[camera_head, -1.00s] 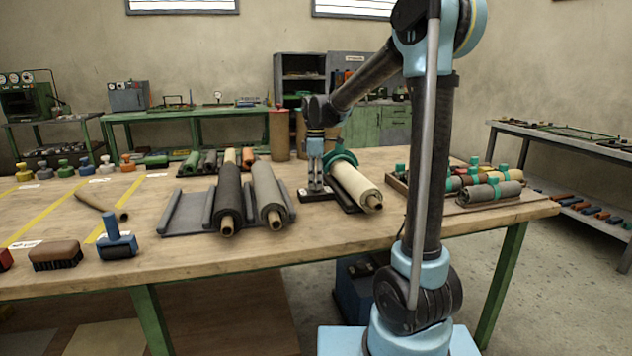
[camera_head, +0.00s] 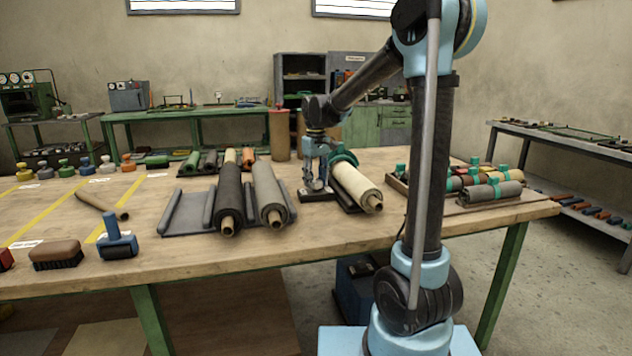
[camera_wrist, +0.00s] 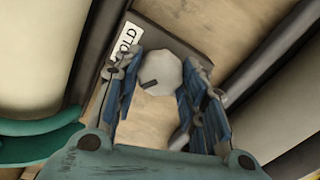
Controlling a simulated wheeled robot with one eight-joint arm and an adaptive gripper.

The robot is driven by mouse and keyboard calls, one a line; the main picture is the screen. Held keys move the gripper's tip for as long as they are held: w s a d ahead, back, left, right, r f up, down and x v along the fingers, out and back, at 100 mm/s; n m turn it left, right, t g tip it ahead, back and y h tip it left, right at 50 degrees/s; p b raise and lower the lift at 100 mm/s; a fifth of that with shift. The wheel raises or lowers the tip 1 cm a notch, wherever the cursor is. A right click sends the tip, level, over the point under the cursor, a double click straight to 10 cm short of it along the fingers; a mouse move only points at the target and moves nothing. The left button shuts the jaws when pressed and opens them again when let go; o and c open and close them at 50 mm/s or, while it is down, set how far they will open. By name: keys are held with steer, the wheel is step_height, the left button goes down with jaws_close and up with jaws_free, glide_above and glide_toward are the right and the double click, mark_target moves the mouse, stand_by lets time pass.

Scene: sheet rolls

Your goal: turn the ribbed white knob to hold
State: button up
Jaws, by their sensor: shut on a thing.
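The white knob (camera_wrist: 160,75) shows in the wrist view between the two blue finger pads of my gripper (camera_wrist: 163,95), with a dark pointer mark on its face. The mark points to the lower left of the picture. The knob sits on a dark base plate (camera_wrist: 172,38), and a white label reading "HOLD" (camera_wrist: 126,40) lies on the plate at the upper left. In the head view my gripper (camera_head: 316,187) points down at the dark base, beside a cream roll. It is shut on the knob, which the fingers hide in the head view.
The cream roll (camera_head: 357,188) with a green band lies close to the right of my gripper. A grey roll (camera_head: 268,193) and a dark roll (camera_head: 230,198) lie to the left on a grey cradle. Bare tabletop (camera_head: 330,240) is in front.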

mark_target(316, 180)
steer(key=m, duration=0.6)
steer(key=shift+w, duration=0.15)
steer(key=m, duration=0.6)
steer(key=shift+m, duration=0.3)
steer(key=o, duration=1.1)
steer(key=shift+c, duration=0.2)
step_height(316, 180, up, 12)
steer(key=shift+f, duration=0.1)
